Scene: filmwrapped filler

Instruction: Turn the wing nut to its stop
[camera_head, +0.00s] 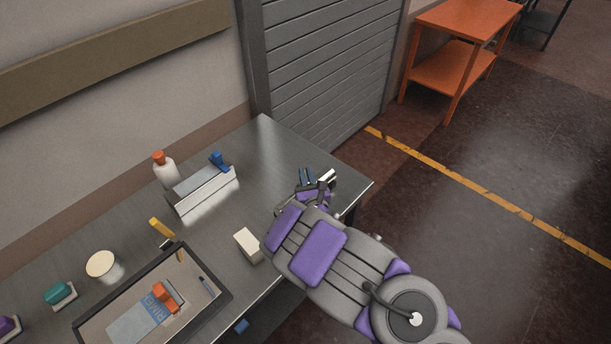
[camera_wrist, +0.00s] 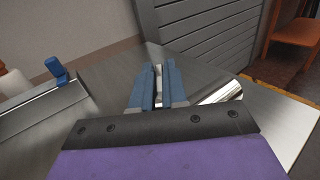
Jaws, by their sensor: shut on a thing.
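My gripper (camera_head: 307,180) is over the far right part of the metal table, with its blue fingers pointing away from my arm. In the wrist view its two fingers (camera_wrist: 158,86) are close together, shut on a thin pale metal piece (camera_wrist: 158,78) that looks like part of the wing nut. The fingers hide most of the piece, so its shape and turn angle cannot be told. A shiny metal cylinder (camera_wrist: 222,92) shows just right of the fingers; it also shows beside the gripper in the head view (camera_head: 327,178).
On the table (camera_head: 283,150) stand a metal holder (camera_head: 205,190) with a blue part, a white bottle (camera_head: 165,168) with an orange cap, a cream block (camera_head: 248,246), a round tub (camera_head: 104,266) and a dark-rimmed tray (camera_head: 217,284). An orange shelf (camera_head: 450,65) stands beyond.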

